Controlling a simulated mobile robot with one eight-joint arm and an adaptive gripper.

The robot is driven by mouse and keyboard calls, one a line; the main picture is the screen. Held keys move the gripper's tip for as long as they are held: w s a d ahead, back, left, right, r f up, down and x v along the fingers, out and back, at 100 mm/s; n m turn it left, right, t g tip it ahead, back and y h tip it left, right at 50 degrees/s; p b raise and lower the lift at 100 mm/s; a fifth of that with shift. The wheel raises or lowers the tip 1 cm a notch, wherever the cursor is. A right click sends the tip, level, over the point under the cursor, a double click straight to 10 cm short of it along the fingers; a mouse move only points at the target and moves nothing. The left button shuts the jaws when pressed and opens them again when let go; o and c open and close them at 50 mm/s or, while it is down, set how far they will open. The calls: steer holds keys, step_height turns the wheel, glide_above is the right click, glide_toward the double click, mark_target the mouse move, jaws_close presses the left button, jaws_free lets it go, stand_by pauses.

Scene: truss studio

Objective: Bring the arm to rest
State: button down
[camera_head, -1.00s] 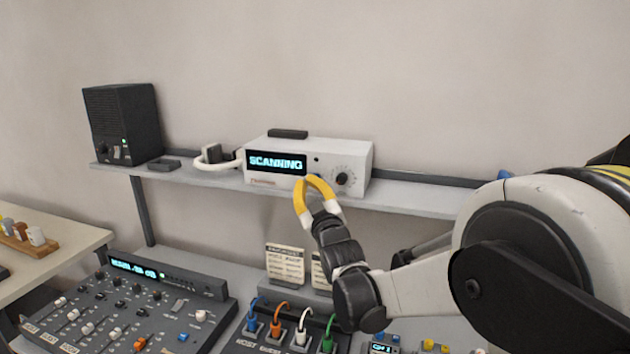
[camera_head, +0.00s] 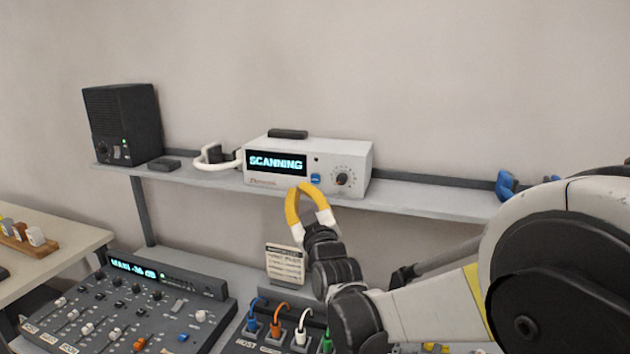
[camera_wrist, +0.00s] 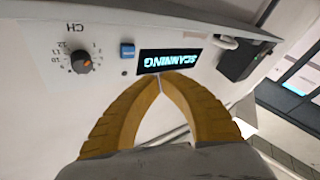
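My gripper (camera_head: 302,187) has two yellow fingers whose tips meet, with nothing seen between them. In the wrist view the shut gripper (camera_wrist: 160,82) points toward the box front, which appears upside down with the display (camera_wrist: 168,62), blue button (camera_wrist: 127,50) and dial (camera_wrist: 81,62). The fingertips appear apart from the box.
A grey shelf (camera_head: 430,199) runs along the wall with a black speaker (camera_head: 122,120) at left and a blue object (camera_head: 507,186) at right. Below are a mixing console (camera_head: 120,305), plugged cables (camera_head: 276,318) and a standing card (camera_head: 285,263). The wall above is clear.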

steer(key=shift+d, duration=0.1)
stand_by(0.3)
steer(key=s+d+f+m+g+h+b, duration=0.1)
steer(key=s+d+f+g, duration=0.3)
steer(key=s, duration=0.7)
steer(key=s+d+f+m+g+h+b, duration=0.1)
steer(key=s+d+f+m+g+h, duration=0.1)
steer(key=s+d+f+m+g, duration=0.2)
steer(key=s+d+f+m+g+h, duration=0.1)
steer(key=s+d+f+g, duration=0.4)
steer(key=s, duration=1.5)
steer(key=d+f+m, duration=0.1)
steer(key=d+f, duration=0.2)
steer(key=f, duration=0.3)
steer(key=shift+d+f+m+h+b, duration=0.15)
steer(key=shift+f+m+h+b, duration=0.15)
steer(key=shift+b, duration=0.1)
